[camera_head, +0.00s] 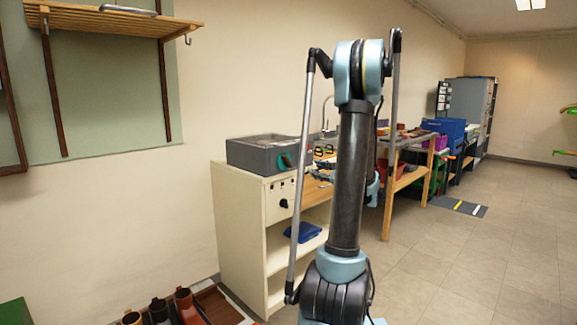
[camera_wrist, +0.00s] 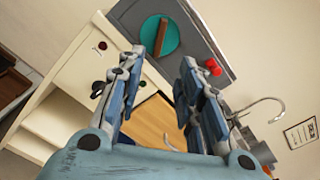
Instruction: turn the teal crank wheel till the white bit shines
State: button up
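The teal crank wheel (camera_wrist: 150,32) is a round disc with a brown bar across it, on the face of a grey box (camera_wrist: 195,35). It also shows in the head view (camera_head: 284,161), small, on the front of the grey box on the cream cabinet. My gripper (camera_wrist: 163,62) is open and empty; its two blue fingers point toward the box, with the wheel beyond the left fingertip. The wheel looks apart from the fingers. I cannot make out a white bit that shines in either view.
A red knob (camera_wrist: 214,67) sits on the box to the right of the wheel. The cream cabinet (camera_head: 240,235) has a dark knob (camera_head: 284,204) and open shelves with a blue cloth (camera_head: 303,232). A curved tap (camera_wrist: 265,103) stands at right. Tiled floor (camera_head: 460,260) is clear at right.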

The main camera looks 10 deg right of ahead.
aim_at(289, 161)
jog(key=x, duration=1.7)
